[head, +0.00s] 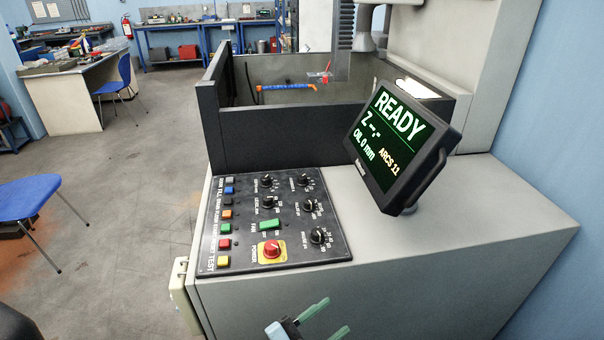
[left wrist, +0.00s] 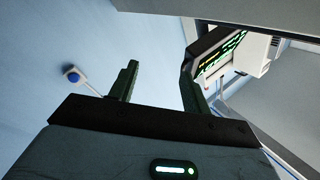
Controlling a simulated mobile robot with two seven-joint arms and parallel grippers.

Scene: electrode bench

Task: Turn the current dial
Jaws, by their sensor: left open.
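The black control panel (head: 240,248) lies on the front left of the grey machine. It carries several black dials with white scales, among them an upper left dial (head: 267,181), a middle right dial (head: 309,205) and a lower right dial (head: 318,236). The labels are too small to read, so I cannot tell which is the current dial. My left gripper (head: 338,313) is at the bottom of the head view, in front of the machine and apart from the panel. Its green fingers are open and empty, also in the left wrist view (left wrist: 158,78). My right gripper is not in view.
The panel also has a red knob on a yellow plate (head: 271,250), a green switch (head: 270,225) and a column of coloured buttons. A tilted screen (head: 397,145) reading READY stands right of the panel. Behind is a dark-walled tank (head: 262,142). The right top surface is clear.

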